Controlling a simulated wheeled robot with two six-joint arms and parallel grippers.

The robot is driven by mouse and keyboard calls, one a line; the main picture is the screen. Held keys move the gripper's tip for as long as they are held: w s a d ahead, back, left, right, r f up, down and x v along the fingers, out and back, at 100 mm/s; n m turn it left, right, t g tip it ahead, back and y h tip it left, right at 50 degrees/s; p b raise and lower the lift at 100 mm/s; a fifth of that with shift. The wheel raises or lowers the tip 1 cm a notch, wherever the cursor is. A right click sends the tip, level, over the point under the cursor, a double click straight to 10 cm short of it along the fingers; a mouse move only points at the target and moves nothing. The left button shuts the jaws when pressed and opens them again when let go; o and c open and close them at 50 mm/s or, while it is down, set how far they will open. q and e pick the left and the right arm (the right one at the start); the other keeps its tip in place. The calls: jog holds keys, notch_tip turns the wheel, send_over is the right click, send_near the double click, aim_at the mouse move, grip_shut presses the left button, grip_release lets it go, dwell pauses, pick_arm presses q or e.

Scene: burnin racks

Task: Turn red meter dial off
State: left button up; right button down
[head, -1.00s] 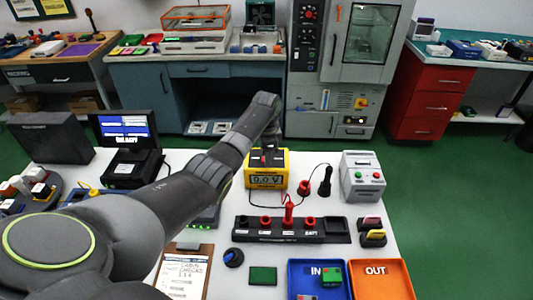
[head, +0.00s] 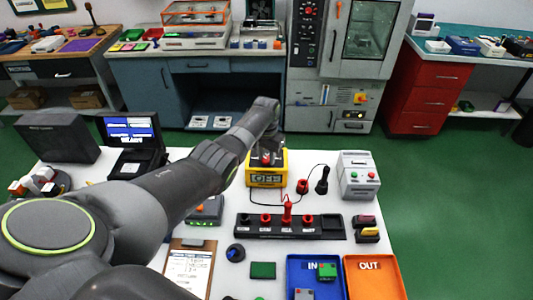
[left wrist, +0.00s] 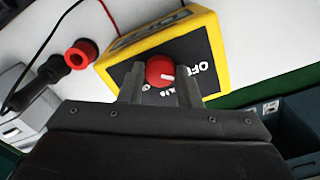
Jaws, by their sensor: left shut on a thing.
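The yellow meter (head: 266,169) stands on the white table in the head view, and its front display reads OFF. In the left wrist view the yellow meter (left wrist: 213,38) shows its dark top face with printed marks and the red dial (left wrist: 160,71). The red dial has a white pointer line directed toward the printed OFF. My left gripper (left wrist: 161,88) is shut on the red dial, one finger on each side of it. In the head view my left gripper (head: 265,150) is over the meter's top, and its fingers are hard to make out. My right gripper is not in view.
A black probe (head: 322,180) and a red one stand right of the meter, joined by wires. A black socket strip (head: 290,227), blue IN tray (head: 301,270) and orange OUT tray (head: 375,278) lie nearer. A grey box (head: 357,175) stands right.

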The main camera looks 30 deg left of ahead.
aim_at(267, 158)
pick_arm(q)
jog(key=shift+r+n, duration=0.1)
jog(key=shift+n, duration=0.5)
jog(key=o, duration=1)
jog(key=shift+c, duration=0.2)
jog(key=shift+r, duration=0.25)
notch_tip(267, 158, up, 17)
jog(key=b, duration=0.1)
jog(key=shift+b, duration=0.35)
